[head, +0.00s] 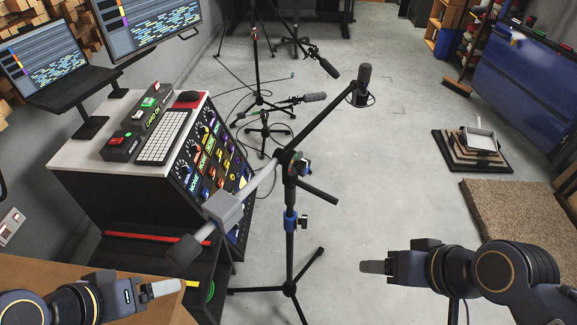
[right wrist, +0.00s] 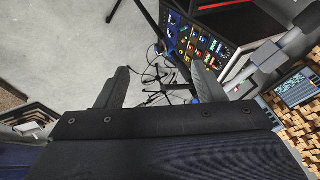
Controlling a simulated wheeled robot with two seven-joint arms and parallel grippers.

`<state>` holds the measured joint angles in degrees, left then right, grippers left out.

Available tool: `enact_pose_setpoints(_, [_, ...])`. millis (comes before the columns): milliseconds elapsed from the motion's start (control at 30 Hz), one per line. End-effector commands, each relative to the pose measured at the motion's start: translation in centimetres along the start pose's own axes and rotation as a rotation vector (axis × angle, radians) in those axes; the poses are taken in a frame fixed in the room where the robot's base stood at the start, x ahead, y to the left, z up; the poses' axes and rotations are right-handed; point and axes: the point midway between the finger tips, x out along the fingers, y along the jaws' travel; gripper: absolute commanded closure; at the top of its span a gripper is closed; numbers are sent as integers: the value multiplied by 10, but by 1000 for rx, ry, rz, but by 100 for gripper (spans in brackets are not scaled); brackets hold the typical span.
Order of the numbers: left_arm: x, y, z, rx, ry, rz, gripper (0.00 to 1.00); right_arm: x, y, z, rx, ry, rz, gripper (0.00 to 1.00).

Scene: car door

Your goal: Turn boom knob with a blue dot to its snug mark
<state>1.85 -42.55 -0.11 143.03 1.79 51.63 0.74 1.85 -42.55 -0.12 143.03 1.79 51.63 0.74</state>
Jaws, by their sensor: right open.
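A black microphone stand (head: 289,250) stands upright in the middle of the head view, with a slanted boom (head: 330,117) across its top. The boom knob (head: 303,167), dark with blue on it, sits at the boom's pivot; its snug mark is too small to make out. My right gripper (head: 375,267) is open and empty, to the right of the stand and below the knob, apart from both. Its spread fingers also show in the right wrist view (right wrist: 159,75). My left gripper (head: 163,288) is at the lower left, seen side-on, so its opening is unclear.
A grey counterweight (head: 187,249) hangs at the boom's lower left end, and a microphone (head: 363,84) is at its upper end. A second knob (head: 303,221) is lower on the stand. A control console (head: 213,160) stands left.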

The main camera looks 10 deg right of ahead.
Motion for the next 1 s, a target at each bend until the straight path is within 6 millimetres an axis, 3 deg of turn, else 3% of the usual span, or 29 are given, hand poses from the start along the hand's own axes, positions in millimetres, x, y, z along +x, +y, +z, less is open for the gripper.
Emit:
enact_pose_setpoints(567, [9, -4, 5, 0, 0, 0, 20, 21, -26, -1, 327, -154, -157, 38])
enact_pose_setpoints(833, [20, -9, 10, 0, 0, 0, 20, 44, -55, -18, 741, -338, -328, 38])
enact_pose_setpoints(1000, [32, -14, 16, 0, 0, 0, 20, 70, -72, -56, 1207, -527, -501, 38])
